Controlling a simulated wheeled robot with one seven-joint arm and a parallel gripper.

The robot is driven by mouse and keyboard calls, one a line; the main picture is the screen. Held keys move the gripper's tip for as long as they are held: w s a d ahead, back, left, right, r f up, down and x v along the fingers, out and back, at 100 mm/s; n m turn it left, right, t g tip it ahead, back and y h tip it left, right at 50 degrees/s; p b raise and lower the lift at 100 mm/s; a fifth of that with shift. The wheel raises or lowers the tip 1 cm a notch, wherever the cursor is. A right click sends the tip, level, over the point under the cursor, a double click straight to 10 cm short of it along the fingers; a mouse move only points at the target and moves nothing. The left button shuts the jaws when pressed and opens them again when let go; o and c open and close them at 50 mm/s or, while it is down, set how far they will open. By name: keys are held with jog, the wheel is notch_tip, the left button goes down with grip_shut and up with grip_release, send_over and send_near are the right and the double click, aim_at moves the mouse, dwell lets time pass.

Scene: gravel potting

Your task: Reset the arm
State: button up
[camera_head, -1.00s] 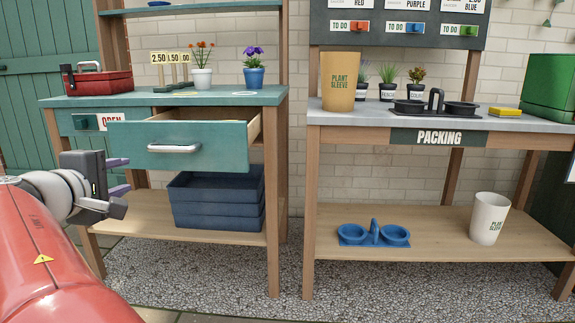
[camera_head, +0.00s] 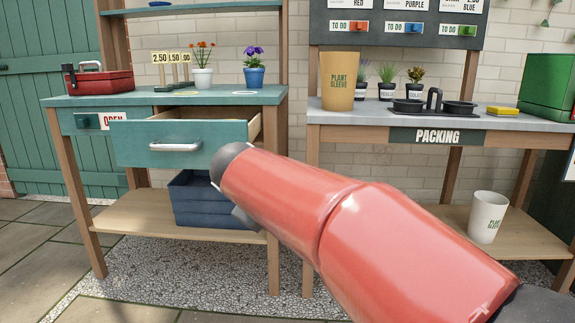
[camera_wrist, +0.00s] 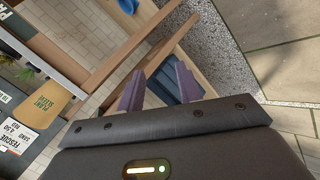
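My red arm (camera_head: 340,225) crosses the lower middle of the head view, in front of the gap between the two benches. In that view it hides my gripper. In the wrist view my gripper (camera_wrist: 160,88) shows two purple fingers set apart, with nothing between them. It is tilted relative to the benches, and the floor and stacked dark blue crates (camera_wrist: 186,86) lie beyond the fingers.
The left bench's drawer (camera_head: 180,143) stands pulled out. A red toolbox (camera_head: 98,80) and two flowerpots stand on that bench. On the packing bench (camera_head: 365,119) are a tan plant sleeve (camera_head: 340,82), potted plants and a black carrier (camera_head: 433,104). A white cup (camera_head: 487,217) stands on its shelf.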

jog(key=s+d+f+m+g+y, duration=0.1)
jog(key=s+d+f+m, duration=0.1)
jog(key=s+d, duration=0.4)
jog(key=s+d+f+m+g+y, duration=0.1)
jog(key=s+d+f+m, duration=0.25)
jog(key=d, duration=0.45)
jog(key=s+d+f+m+g, duration=0.15)
jog(key=s+f, duration=0.25)
jog(key=s, duration=0.4)
jog(key=s+d+f+m+t, duration=0.1)
jog(key=s+d+f+m, duration=0.2)
jog(key=s, duration=0.6)
notch_tip(320, 180, up, 12)
jog(key=p, duration=1.2)
jog(key=shift+f, duration=0.2)
jog(key=shift+g, duration=0.25)
